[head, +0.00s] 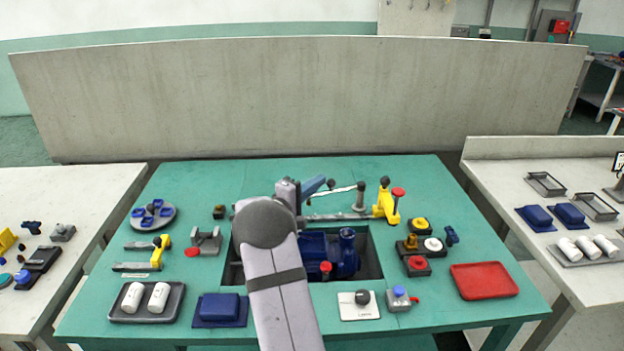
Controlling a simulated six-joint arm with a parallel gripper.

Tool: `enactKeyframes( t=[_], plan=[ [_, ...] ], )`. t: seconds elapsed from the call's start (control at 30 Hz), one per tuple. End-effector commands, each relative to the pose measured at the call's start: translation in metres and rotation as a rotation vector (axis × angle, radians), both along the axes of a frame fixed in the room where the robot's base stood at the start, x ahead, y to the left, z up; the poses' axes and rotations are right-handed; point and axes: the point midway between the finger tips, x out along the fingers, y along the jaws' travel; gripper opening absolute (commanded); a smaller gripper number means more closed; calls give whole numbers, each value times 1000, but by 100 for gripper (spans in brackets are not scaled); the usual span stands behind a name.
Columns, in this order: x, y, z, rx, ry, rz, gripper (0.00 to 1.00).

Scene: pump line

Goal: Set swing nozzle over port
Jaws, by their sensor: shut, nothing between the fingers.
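The blue pump (347,252) sits in a dark recess in the green bench, partly hidden by my arm. A blue upright flanged opening at its right looks like the port (347,233). Behind it a grey horizontal tube (332,217) runs left from a yellow bracket (386,205) with a black knob. This looks like the swing nozzle; its left end is near my wrist and I cannot make it out clearly. My gripper (331,184) is small in view, shut and empty, above and behind the pump. I cannot tell whether it touches the thin white rod (334,191) beside it.
A grey tray with white cylinders (146,301), a blue block (220,309) and a grey fixture (204,241) stand left. A red tray (484,281), a dark red-topped block (415,265) and a white switch plate (359,305) stand right. A tall grey panel (300,100) closes the back.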

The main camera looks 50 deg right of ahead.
Motion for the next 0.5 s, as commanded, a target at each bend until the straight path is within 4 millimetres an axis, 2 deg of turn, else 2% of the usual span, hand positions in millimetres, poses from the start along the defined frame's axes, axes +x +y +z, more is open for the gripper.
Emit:
enactKeyframes(
  t=[0.2, 0.5],
  plan=[
    [-8, 2, 0, 1, 1, 0, 0],
    [-8, 2, 0, 0, -1, 0, 0]
  ],
)
